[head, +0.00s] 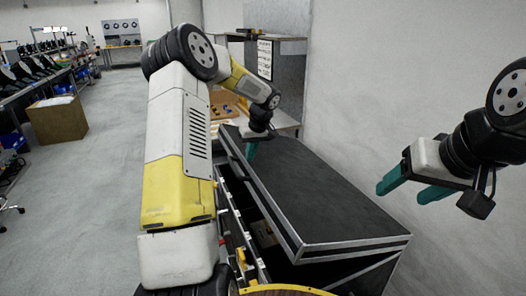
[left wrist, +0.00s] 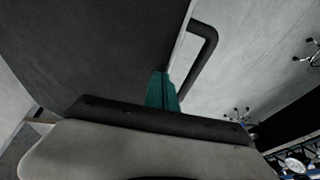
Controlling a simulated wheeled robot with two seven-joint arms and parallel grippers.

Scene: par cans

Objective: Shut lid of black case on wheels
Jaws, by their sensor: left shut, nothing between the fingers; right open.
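The black case (head: 388,272) stands in front of me against the wall side. Its black lid (head: 320,190) with silver edges is tilted, and a gap along the left side shows the inside. My left gripper (head: 250,150) is shut and empty at the lid's far left edge; I cannot tell if it touches. In the left wrist view its teal fingers (left wrist: 161,90) lie over the dark lid (left wrist: 110,45), beside a black handle (left wrist: 207,50). My right gripper (head: 412,190) is open and empty, above and right of the lid. The case's wheels are hidden.
A pale wall (head: 420,70) rises close on the right. A shelf unit (head: 285,100) stands behind the case. A cardboard box (head: 57,120) and long workbenches are at the left. The grey floor (head: 70,210) on the left is mostly free.

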